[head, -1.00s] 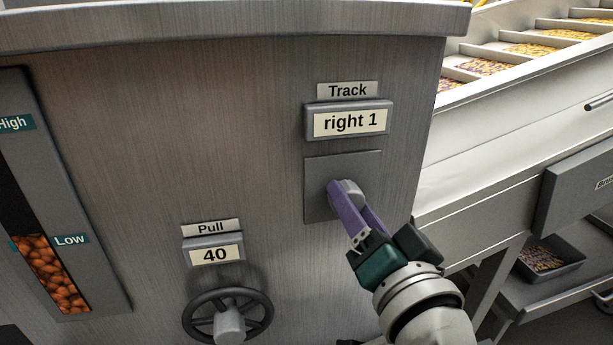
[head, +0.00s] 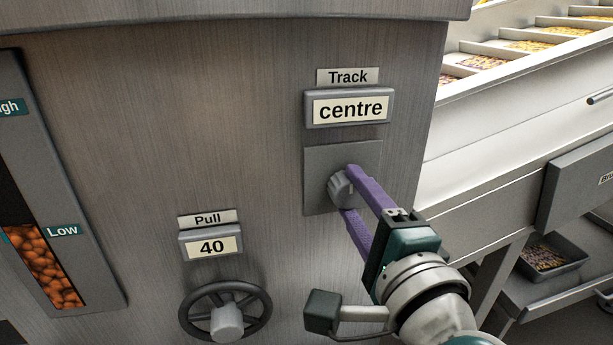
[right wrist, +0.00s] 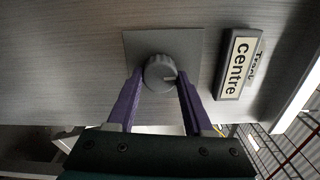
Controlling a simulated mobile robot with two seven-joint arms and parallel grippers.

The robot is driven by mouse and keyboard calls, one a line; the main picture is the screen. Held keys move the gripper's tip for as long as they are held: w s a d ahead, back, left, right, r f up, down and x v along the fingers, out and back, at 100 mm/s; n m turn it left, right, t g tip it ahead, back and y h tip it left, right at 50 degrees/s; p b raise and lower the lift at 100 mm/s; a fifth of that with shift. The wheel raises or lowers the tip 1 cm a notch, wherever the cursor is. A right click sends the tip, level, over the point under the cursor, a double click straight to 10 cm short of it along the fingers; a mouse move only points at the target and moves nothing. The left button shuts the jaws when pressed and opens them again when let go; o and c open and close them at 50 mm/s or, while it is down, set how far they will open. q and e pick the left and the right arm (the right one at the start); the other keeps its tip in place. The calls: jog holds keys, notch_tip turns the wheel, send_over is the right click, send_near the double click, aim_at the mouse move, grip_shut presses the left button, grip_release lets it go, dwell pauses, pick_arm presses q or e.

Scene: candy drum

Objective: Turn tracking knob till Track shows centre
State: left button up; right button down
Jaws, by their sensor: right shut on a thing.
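The tracking knob (head: 340,188) is a grey ridged dial on a square plate of the steel cabinet. The Track display (head: 350,108) above it reads "centre"; in the right wrist view, the display (right wrist: 238,65) lies on its side and reads the same. My right gripper (head: 348,190) has its two purple fingers on either side of the knob, shut on it. The right wrist view shows the knob (right wrist: 160,73) between the fingertips, with its pale mark pointing toward the display. My left gripper is not in view.
A Pull display (head: 211,246) reading 40 and a handwheel (head: 226,313) are lower left of the knob. A sight window (head: 45,265) with orange-brown candies is at far left. A white conveyor (head: 530,95) slopes up at right, above a tray (head: 550,258).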

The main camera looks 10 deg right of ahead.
jog(key=m+b, duration=0.1)
jog(key=m, duration=0.2)
jog(key=shift+f+m, duration=0.15)
jog(key=shift+m, duration=0.85)
jog(key=shift+c, duration=1.5)
grip_release()
jog(key=shift+s, duration=0.15)
jog(key=s, duration=0.9)
jog(key=shift+s+d, duration=0.15)
jog(key=shift+s, duration=0.2)
jog(key=shift+r, duration=0.2)
